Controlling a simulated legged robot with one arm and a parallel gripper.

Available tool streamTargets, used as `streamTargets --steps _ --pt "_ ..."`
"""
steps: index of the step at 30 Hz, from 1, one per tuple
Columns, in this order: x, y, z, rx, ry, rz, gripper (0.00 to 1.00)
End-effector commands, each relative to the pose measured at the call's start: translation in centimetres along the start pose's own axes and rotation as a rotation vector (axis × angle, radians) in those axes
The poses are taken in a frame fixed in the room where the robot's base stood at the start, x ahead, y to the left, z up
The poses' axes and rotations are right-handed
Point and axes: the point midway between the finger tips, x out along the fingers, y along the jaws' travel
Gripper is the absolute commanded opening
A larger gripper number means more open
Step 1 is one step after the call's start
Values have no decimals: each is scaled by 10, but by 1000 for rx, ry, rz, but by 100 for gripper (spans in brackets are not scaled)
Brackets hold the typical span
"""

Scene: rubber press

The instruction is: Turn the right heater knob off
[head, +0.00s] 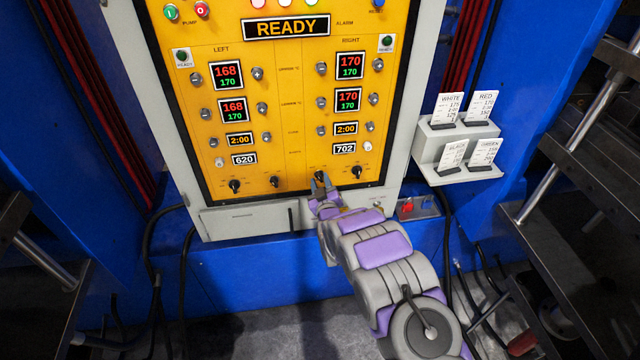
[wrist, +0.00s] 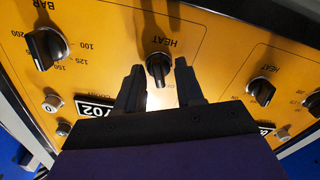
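The right heater knob (wrist: 158,66) is black and sits under a HEAT label in the wrist view. Its grip bar stands nearly upright in that view, with a light end towards my gripper. My gripper (wrist: 160,76) is open, with one dark finger on each side of this knob and a visible gap to each. In the head view my gripper (head: 320,184) is at the bottom row of the yellow panel (head: 295,125) and partly covers the knob. I cannot tell whether the fingers reach around the knob's sides in depth.
The left heater knob (wrist: 262,91) and the BAR knob (wrist: 46,46) flank it in the wrist view. A grey card rack (head: 455,150) and a red button (head: 408,208) are to the right. Dark cables hang below.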

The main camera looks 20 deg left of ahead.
Motion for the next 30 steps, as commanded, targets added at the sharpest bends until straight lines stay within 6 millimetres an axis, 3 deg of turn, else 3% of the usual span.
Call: streamTargets --steps 5,11,30 --pt "-8 0 0 0 -2 -1 37" --pt "-34 1 -1 -1 -2 0 37" --pt "-137 -2 1 -1 -5 -3 37"
